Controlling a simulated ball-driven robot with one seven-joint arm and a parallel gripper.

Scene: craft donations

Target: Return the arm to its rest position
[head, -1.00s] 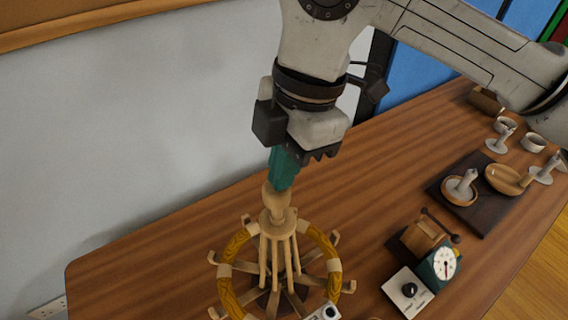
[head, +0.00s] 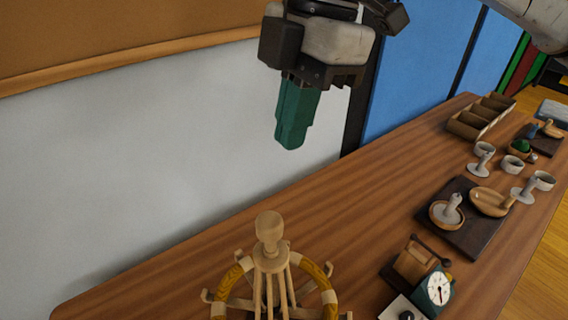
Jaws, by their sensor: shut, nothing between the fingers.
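My gripper (head: 292,143) has teal fingers that are shut with nothing between them. It points down and hangs in the air above the table, in front of the pale wall. Below it and a little left stands a wooden yarn swift (head: 270,232) with a knob on top and a yellow-brown ring of yarn around its ribs. The gripper is clear of the knob. The swift's lower part is cut off by the bottom edge of the view. Part of my arm shows at the top right.
The wooden table (head: 372,195) has bare room in its middle and back. To the right are a dial scale (head: 436,289), a dark board (head: 478,240), a wooden bowl (head: 488,201), several white cups and a divided wooden box (head: 481,117). A pale wall (head: 180,150) stands behind.

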